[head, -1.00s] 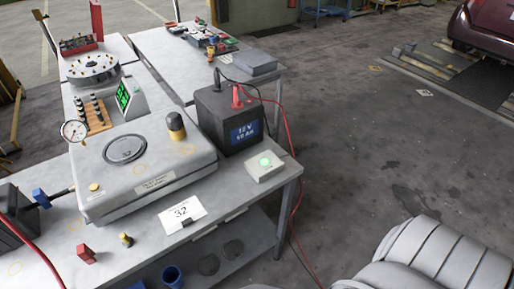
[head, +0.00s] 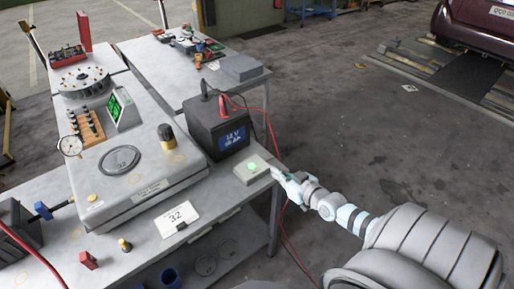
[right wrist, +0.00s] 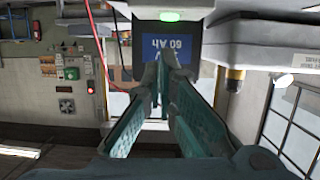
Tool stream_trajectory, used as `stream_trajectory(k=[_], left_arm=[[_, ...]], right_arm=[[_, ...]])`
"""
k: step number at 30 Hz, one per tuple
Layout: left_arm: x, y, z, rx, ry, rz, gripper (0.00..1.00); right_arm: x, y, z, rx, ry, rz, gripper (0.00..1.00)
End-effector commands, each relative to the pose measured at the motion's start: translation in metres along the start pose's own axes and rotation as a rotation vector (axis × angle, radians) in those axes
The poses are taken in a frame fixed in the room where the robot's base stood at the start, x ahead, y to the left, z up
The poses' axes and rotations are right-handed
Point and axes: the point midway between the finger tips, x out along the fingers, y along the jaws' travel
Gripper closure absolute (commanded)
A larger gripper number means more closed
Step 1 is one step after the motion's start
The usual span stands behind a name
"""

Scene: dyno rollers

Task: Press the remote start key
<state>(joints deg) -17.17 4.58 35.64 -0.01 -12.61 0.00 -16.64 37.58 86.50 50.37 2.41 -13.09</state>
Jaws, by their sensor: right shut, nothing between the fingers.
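The small pale box (head: 242,173) sits at the right corner of the bench, and the round green-lit key (head: 252,167) is on its top. No label on it is readable. My right gripper (head: 277,173) is shut and empty, at the box's right edge; I cannot tell whether it touches the box. In the right wrist view, which is upside down, the closed fingertips (right wrist: 165,56) point toward the blue battery label, and the green glow (right wrist: 172,16) shows at the top edge. My left gripper is not in view.
A black battery box (head: 208,128) with a red clamp and cables stands just behind the small box. A grey machine (head: 130,195) and a card marked 32 (head: 176,218) are to the left. The floor (head: 385,160) right of the bench is open.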

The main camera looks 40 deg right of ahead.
Motion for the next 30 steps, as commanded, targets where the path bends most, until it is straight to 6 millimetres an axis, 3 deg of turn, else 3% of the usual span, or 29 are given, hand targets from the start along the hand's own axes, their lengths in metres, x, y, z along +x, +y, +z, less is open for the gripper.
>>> stream_trajectory(k=[1,4,17,22,30], left_arm=[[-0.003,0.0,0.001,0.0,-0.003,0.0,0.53],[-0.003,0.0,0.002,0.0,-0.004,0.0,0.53],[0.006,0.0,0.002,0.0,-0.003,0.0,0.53],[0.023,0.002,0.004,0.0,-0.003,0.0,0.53],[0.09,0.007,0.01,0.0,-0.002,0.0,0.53]], right_arm=[[0.0,-0.002,-0.017,0.002,0.027,-0.014,1.0],[0.001,-0.005,-0.031,0.009,0.054,-0.027,1.0],[0.008,-0.006,-0.028,0.012,0.057,-0.032,1.0],[0.028,-0.006,-0.026,0.01,0.056,-0.026,1.0],[0.074,-0.006,-0.021,0.012,0.057,-0.025,1.0]])
